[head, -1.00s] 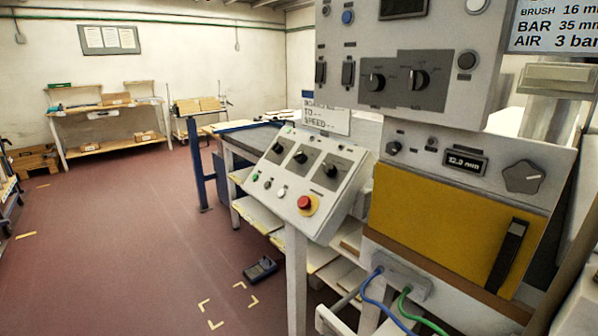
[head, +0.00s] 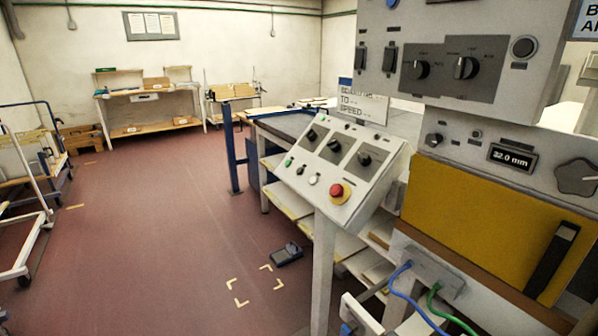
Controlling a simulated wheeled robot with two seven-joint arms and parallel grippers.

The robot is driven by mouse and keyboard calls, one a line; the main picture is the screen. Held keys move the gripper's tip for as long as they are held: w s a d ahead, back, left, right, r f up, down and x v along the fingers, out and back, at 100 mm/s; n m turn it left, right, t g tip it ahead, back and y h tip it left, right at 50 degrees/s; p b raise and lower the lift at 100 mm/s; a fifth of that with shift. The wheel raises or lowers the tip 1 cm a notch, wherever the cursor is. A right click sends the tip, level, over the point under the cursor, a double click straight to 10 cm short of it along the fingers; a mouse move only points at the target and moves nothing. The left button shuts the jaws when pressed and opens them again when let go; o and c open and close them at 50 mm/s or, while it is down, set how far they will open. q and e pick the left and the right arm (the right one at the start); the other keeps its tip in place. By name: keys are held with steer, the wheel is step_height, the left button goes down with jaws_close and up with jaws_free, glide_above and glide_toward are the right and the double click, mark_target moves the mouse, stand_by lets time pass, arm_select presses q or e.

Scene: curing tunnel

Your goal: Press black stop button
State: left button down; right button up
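A sloped grey control console (head: 375,204) stands right of centre in the head view. Along its lower face sit a green button (head: 288,161), a small dark button (head: 300,170) that looks black, a white button (head: 314,179) and a red mushroom button (head: 337,191) on a yellow base. Three black rotary knobs sit above them. Another round black button (head: 523,47) is on the upper grey panel (head: 440,83) at the right. I cannot read which one is labelled stop. Neither of my grippers shows in the view.
A yellow cover (head: 480,220) with a black handle is at the right, with blue and green cables below. A dark pedal-like box (head: 287,254) lies on the floor near yellow corner marks. A trolley (head: 30,200) stands at the left. The red floor between is clear.

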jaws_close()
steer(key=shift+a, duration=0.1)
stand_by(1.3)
